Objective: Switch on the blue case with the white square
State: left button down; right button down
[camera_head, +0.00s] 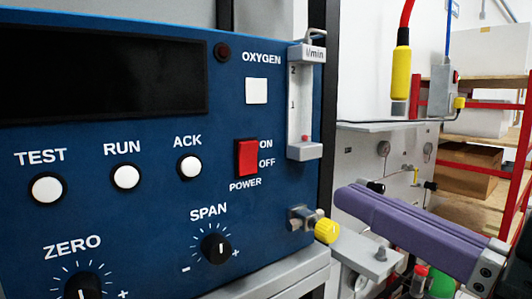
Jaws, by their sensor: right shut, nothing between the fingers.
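The blue case (120,215) fills the left and middle of the head view, its front panel facing me at a slant. A white square (257,91) sits on it under the word OXYGEN. Below the square is the red POWER switch (246,157), beside the labels ON and OFF; I cannot tell which side is pressed. The display (100,75) is dark, and the small round lamp (222,51) is dark red. My right gripper (348,202), with purple fingers, is shut and empty. It appears right of the case and lower than the switch. My left gripper is out of view.
A flowmeter (304,105) and a yellow-capped fitting (325,230) stick out at the panel's right edge, between the switch and my right gripper in the picture. White buttons (126,177) and black knobs (215,248) are nearby. A yellow connector (401,72) hangs at the upper right.

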aim_at(251, 145)
jog(key=b+x, duration=0.2)
jog(key=x, duration=1)
jog(key=shift+w+a+b, duration=0.2)
jog(key=shift+w+b, duration=0.1)
jog(key=shift+b, duration=0.05)
jog(key=shift+w+a+r, duration=0.1)
jog(key=shift+w+a, duration=0.15)
jog(key=shift+w, duration=0.1)
jog(key=shift+w+a+r, duration=0.1)
jog(key=shift+w+r, duration=0.05)
jog(key=shift+w, duration=0.05)
